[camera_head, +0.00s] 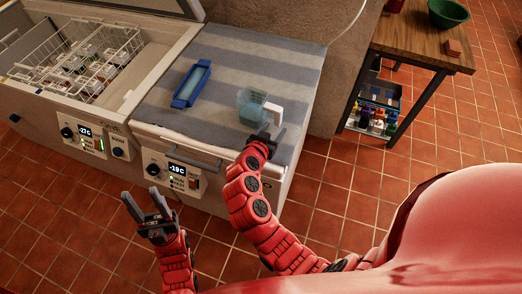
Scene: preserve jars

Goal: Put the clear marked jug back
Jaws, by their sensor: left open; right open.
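The clear jug (251,104), bluish and see-through with a white handle on its right, stands on the striped cloth over the closed freezer lid (222,70). Any marks on it are too small to read. My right gripper (270,132) is open at the near side of the jug, just below the handle in the picture. I cannot tell whether it touches the handle. My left gripper (141,193) is open and empty, in front of the freezers and away from the jug.
A blue tray (192,84) lies left of the jug on the cloth. An open chest freezer (139,92) with a wire basket (112,42) of jars is at left. A wooden table (415,40) at right holds a green bowl (448,12); colourful bottles (378,122) sit below it.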

